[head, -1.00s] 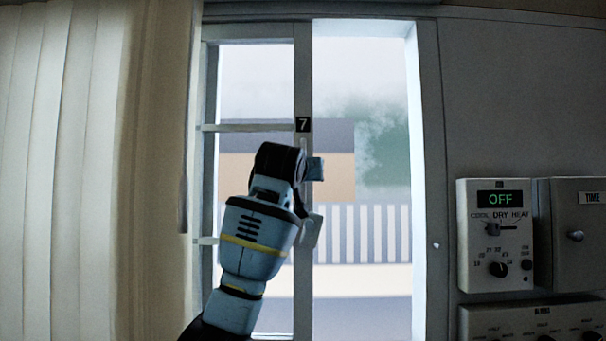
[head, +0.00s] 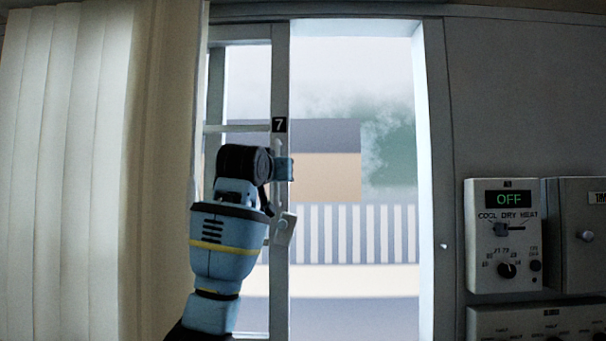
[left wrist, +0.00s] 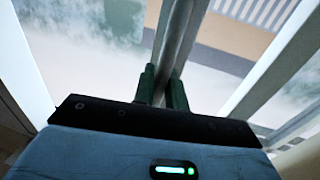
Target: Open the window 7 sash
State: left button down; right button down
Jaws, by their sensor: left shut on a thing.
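The window 7 sash (head: 280,60) is a grey-framed sliding panel with a black "7" label (head: 279,125) on its right stile. It stands to the left, and a wide open gap shows to its right. My left gripper (head: 283,200) is at the stile below the label. In the left wrist view, its two dark green fingers (left wrist: 162,88) are shut on a grey upright bar (left wrist: 174,45), which looks like the sash's handle or stile. The exact grip is partly hidden by my arm in the head view. My right gripper is not in view.
A pale vertical curtain (head: 70,170) hangs left of the window, close to my arm. The window's right jamb (head: 434,180) stands clear. A control panel reading OFF (head: 505,235) and a TIME box (head: 580,235) are on the right wall. Outside are a fence and building.

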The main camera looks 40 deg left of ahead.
pick_arm(q)
jog(key=shift+s+a, duration=0.45)
jog(key=shift+a, duration=0.15)
jog(key=c, duration=1.5)
grip_release()
jog(key=shift+s, duration=0.1)
jog(key=shift+v, duration=3.85)
